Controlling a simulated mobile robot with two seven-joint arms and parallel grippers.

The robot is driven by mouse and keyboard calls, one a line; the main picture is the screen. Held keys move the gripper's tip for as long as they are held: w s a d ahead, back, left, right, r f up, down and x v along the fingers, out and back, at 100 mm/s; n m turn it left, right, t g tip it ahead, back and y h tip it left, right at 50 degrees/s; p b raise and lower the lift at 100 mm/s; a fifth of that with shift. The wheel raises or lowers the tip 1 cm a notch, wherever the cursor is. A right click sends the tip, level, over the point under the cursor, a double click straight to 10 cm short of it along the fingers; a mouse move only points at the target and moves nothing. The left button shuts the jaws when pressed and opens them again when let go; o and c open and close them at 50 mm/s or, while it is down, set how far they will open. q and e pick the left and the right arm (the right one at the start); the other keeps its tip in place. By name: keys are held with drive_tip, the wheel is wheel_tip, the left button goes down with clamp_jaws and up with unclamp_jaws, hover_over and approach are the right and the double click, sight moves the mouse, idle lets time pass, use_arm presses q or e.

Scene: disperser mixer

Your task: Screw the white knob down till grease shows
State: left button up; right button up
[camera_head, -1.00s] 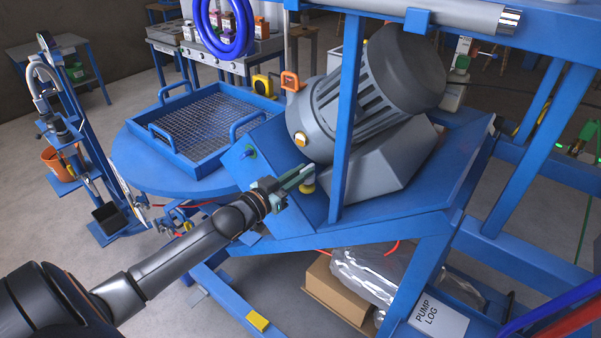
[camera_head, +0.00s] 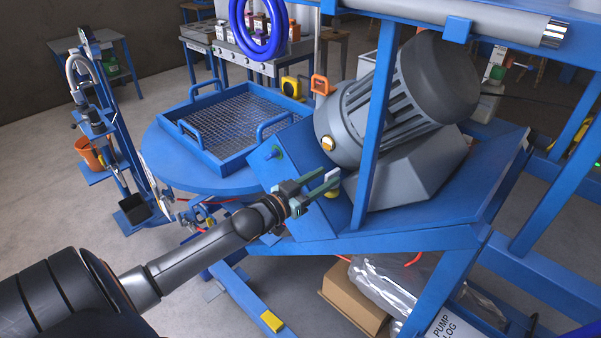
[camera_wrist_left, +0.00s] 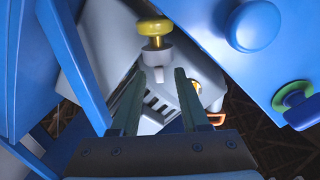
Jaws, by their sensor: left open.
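My left gripper (camera_head: 334,181) is open beside the slanted blue panel of the machine, with its two green fingers apart. In the left wrist view the open fingers (camera_wrist_left: 159,72) point at a small white knob (camera_wrist_left: 157,54), which sits close to the line of the fingertips and is not gripped. A brass stem (camera_wrist_left: 156,42) joins it to a round yellow part (camera_wrist_left: 154,27). In the head view this yellow part (camera_head: 332,193) shows just under the fingertips, and the fingers partly hide the knob. No grease can be made out. My right gripper is not in view.
A big grey motor (camera_head: 400,95) stands behind the gripper, with a blue upright post (camera_head: 375,135) in front of it. A blue knob (camera_wrist_left: 252,25) and a green-and-blue fitting (camera_wrist_left: 292,97) lie to the right in the wrist view. A mesh tray (camera_head: 190,128) is behind left.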

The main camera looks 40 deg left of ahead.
use_arm(q)
drive_tip(key=s+a, duration=0.1)
drive_tip(key=s, duration=1)
drive_tip(key=shift+s+a, duration=0.15)
drive_tip(key=shift+a, duration=0.15)
drive_tip(key=s+d+f+g+y+p, duration=0.1)
drive_tip(key=s+d+f+g, duration=0.2)
drive_tip(key=f, duration=0.4)
drive_tip(key=s+d+f+g+p, duration=0.1)
drive_tip(key=s+d+f+g, duration=0.15)
drive_tip(key=d+f, duration=0.4)
drive_tip(key=s+d+f+g, duration=0.3)
drive_tip(key=s+d+f, duration=0.5)
drive_tip(key=d+f, duration=0.1)
drive_tip(key=shift+s+d+h, duration=0.2)
drive_tip(key=shift+d+h, duration=0.2)
drive_tip(key=shift+d, duration=0.45)
drive_tip(key=shift+w+m, duration=0.1)
drive_tip(key=shift+m, duration=0.2)
